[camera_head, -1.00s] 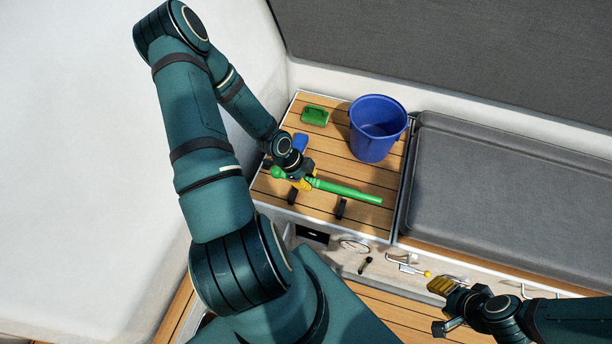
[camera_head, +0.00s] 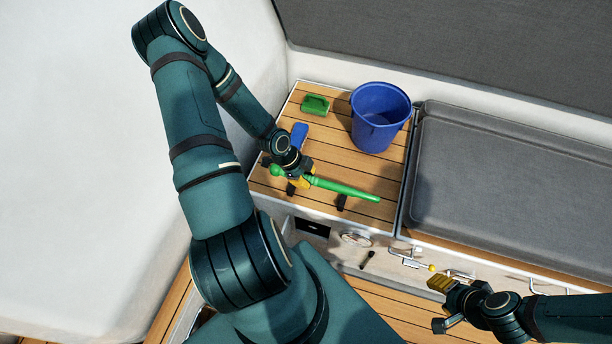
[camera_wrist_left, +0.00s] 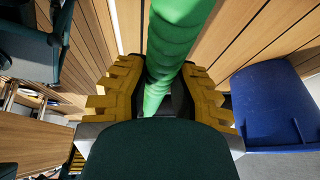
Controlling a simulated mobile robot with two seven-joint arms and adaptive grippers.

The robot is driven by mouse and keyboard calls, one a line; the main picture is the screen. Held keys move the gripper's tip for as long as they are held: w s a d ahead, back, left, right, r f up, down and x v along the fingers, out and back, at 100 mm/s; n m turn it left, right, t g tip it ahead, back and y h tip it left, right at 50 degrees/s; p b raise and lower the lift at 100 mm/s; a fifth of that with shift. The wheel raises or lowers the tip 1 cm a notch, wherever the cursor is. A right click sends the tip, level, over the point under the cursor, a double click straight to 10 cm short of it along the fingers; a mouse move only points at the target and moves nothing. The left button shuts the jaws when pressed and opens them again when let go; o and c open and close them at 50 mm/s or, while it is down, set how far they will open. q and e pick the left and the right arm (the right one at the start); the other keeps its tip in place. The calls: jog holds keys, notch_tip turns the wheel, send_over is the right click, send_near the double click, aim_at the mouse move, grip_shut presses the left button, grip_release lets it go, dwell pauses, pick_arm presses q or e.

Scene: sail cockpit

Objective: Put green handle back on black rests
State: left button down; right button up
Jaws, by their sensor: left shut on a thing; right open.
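The green handle (camera_head: 345,189) is a long rod with a knob at its left end, over the front of the slatted wooden top. My left gripper (camera_head: 300,178) is shut on it near the knob end. In the left wrist view the green handle (camera_wrist_left: 176,45) runs between the yellow fingers of my left gripper (camera_wrist_left: 165,95). Two black rests (camera_head: 341,202) stand at the front edge of the top, below the handle; the left one is partly hidden by the gripper. I cannot tell whether the handle touches them. My right gripper (camera_head: 438,305) is open and empty at the lower right.
A blue bucket (camera_head: 380,117) and a green brush-like block (camera_head: 315,104) stand at the back of the top. A grey cushion (camera_head: 510,190) lies to the right.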

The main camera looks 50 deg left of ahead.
pick_arm(q)
jog(key=shift+f+b, duration=1.45)
jog(key=shift+f, duration=0.85)
jog(key=c, duration=0.9)
grip_release()
jog(key=shift+o, duration=0.2)
jog(key=v, duration=1.2)
jog(key=shift+w+d, duration=0.1)
